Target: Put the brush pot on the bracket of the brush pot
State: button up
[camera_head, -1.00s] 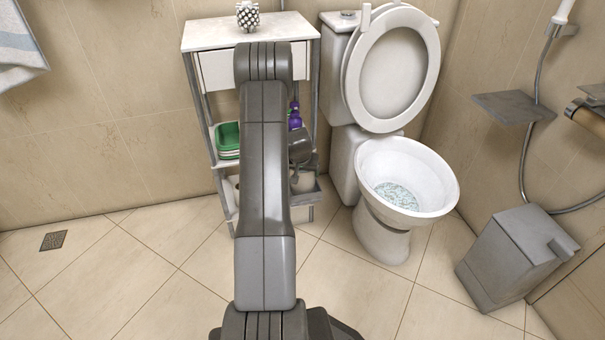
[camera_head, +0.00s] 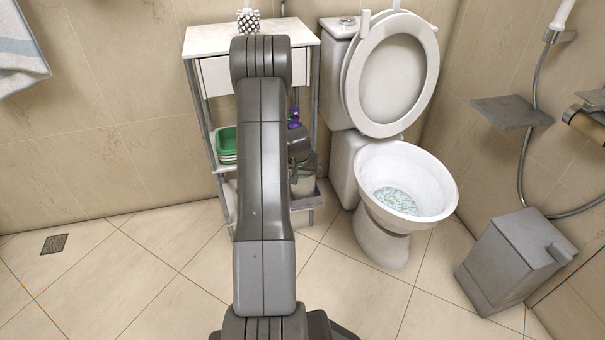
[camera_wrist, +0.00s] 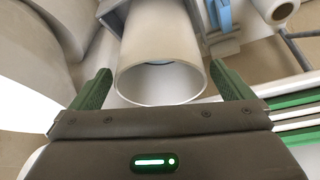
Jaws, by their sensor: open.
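The brush pot appears to be the white, open-topped cylinder (camera_wrist: 160,45) in the wrist view. It lies between the two green fingers of my gripper (camera_wrist: 160,69), with visible space on both sides. My gripper is open. In the head view a pale cylinder (camera_head: 304,184), probably the same pot, shows low in the shelf unit, just below my dark gripper (camera_head: 301,150). My arm hides part of this area. I cannot surely make out the bracket; a grey part (camera_wrist: 226,46) shows beside the pot in the wrist view.
The white-topped shelf unit (camera_head: 205,40) has thin metal posts close to my gripper. The toilet (camera_head: 375,235) stands close on the right. Floor is clear at left.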

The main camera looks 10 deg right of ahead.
jog(key=p+v, duration=0.1)
jog(key=v, duration=0.7)
jog(key=shift+s+r+p, duration=0.15)
jog(key=shift+r+p, duration=0.15)
jog(key=shift+p, duration=0.1)
